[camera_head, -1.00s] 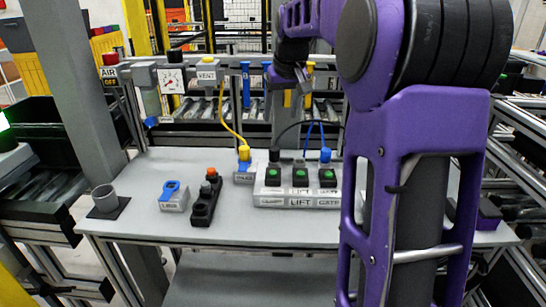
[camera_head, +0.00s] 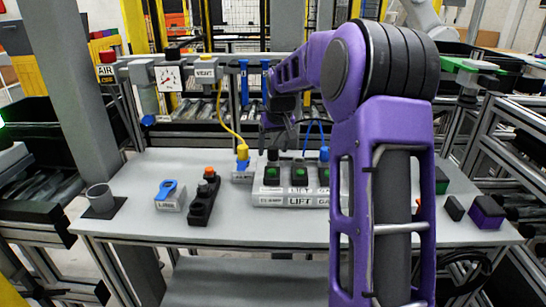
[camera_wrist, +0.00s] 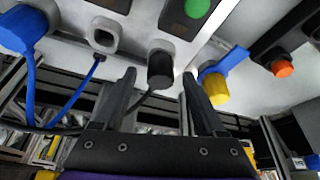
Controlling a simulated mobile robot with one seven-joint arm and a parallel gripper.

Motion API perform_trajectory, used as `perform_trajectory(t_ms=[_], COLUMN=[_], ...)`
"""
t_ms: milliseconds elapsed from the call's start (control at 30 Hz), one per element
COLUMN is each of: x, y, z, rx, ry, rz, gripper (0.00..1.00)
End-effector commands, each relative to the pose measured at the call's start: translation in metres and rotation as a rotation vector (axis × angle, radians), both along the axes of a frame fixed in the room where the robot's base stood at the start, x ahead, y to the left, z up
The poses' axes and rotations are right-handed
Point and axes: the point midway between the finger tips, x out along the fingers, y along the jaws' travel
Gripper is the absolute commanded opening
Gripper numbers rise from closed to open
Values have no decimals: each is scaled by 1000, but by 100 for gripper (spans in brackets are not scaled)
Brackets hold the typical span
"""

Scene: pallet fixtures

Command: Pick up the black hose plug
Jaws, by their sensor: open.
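The black hose plug (camera_wrist: 160,68) sits in a light socket in the wrist view, with a dark hose leading off from it. In the head view it shows as a small dark stub (camera_head: 273,155) behind the left green button of the LIFT box. My gripper (camera_wrist: 160,80) is open and empty. Its two black fingers stand to the left and right of the plug in the wrist view; I cannot tell whether they touch it. In the head view my gripper (camera_head: 279,138) hangs just above the plug, partly dark against the background.
A yellow plug (camera_head: 242,153) with a yellow hose stands left of the black plug, and a blue plug (camera_head: 324,153) to its right. The LIFT box (camera_head: 268,199) stands in front. A black control box with an orange button (camera_head: 209,173) lies further left. Bare table remains in front.

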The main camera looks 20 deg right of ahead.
Motion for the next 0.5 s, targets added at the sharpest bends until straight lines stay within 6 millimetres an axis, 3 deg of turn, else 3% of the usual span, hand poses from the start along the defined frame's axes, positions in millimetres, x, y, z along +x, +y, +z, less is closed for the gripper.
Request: perform_trajectory(t_ms=[100, 300, 500], x=[4, 4, 4], y=[0, 0, 0], z=[-9, -9, -9], rx=[0, 0, 0], ry=[-1, -2, -1], rz=[1, 0, 0], gripper=[73, 71, 35])
